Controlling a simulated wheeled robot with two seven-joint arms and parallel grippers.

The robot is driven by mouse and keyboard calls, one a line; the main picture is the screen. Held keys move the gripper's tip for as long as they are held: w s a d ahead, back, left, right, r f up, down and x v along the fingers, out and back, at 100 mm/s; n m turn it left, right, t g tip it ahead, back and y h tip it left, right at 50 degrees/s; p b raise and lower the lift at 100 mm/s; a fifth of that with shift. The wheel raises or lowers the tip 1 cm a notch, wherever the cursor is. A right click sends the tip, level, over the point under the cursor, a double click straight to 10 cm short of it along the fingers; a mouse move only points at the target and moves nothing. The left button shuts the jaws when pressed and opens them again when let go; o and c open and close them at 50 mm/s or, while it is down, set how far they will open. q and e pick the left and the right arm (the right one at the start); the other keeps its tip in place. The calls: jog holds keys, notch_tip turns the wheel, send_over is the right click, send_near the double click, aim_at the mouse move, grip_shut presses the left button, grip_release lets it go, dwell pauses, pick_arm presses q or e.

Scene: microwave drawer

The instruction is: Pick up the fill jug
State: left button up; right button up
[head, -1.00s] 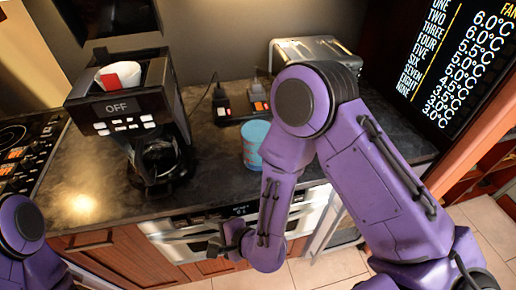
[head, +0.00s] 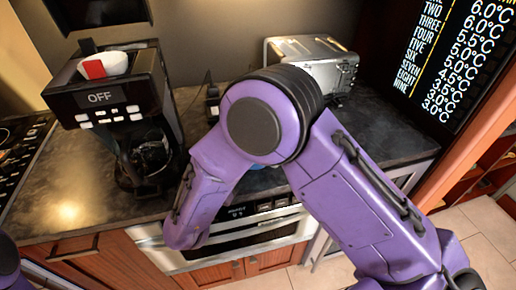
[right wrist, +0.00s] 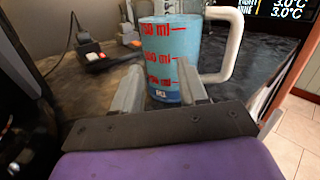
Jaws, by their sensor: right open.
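The fill jug is a blue measuring cup (right wrist: 165,50) with red ml marks and a white handle on its right. It stands upright on the dark counter in the right wrist view. In the head view my right arm hides nearly all of it. My right gripper (right wrist: 160,82) is open, with its grey fingers pointing at the jug. The fingertips are at the jug's near side, low on its body; I cannot tell whether they touch it. In the head view my forearm hides this gripper. My left gripper is out of view.
A black coffee machine (head: 105,98) with a dark glass carafe (head: 150,158) stands left on the counter (head: 70,200). A metal toaster (head: 325,72) is behind right. Plugs on a power strip (right wrist: 88,50) lie left of the jug. A microwave drawer (head: 250,232) is below the counter.

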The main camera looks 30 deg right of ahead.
jog(key=s+d+f+m+g+h, duration=0.1)
jog(key=s+d+m+g+h, duration=0.15)
jog(key=s+m+g, duration=0.45)
jog(key=shift+n+g, duration=0.3)
jog(key=shift+n, duration=0.1)
jog(key=x, duration=0.3)
jog(key=p+x, duration=0.1)
jog(key=x, duration=0.1)
jog(key=w+x, duration=0.1)
jog(key=x, duration=0.2)
jog(key=shift+d+r+p, duration=0.25)
jog(key=shift+p, duration=0.05)
jog(key=shift+w+d+f, duration=0.1)
jog(key=shift+d, duration=0.25)
jog(key=shift+a, duration=0.15)
grip_shut()
